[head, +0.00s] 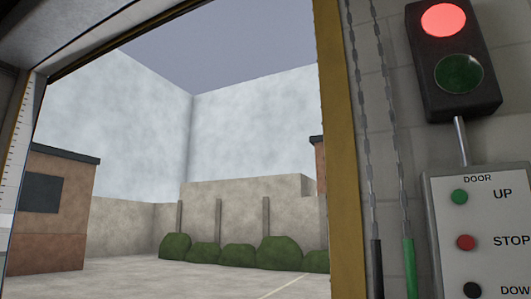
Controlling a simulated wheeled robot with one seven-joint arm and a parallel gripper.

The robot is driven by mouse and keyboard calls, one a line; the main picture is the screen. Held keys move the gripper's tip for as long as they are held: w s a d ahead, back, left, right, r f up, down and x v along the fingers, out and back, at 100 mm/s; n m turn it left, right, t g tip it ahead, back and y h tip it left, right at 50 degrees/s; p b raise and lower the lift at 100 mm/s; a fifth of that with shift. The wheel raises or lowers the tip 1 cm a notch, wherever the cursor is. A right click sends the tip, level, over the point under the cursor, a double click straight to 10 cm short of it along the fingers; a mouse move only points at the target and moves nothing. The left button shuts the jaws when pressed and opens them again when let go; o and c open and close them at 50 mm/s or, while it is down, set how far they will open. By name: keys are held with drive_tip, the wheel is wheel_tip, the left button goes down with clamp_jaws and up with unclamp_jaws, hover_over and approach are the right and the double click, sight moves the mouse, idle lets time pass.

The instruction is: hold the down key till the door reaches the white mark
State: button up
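The door control box (485,225) is on the block wall at the right edge. It bears a green UP button (460,197), a red STOP button (466,242) and a black DOWN button (472,289) at the bottom edge of the picture. The doorway is open onto a yard. What may be the door's lower edge (110,52) slants across the top left. My gripper is not in view.
A signal light (452,58) above the box shows red lit and green dark. Two chains (380,120) hang beside a yellow door post (340,150), with black and green lower ends. Outside are bushes (240,255), walls and a brick building (50,210).

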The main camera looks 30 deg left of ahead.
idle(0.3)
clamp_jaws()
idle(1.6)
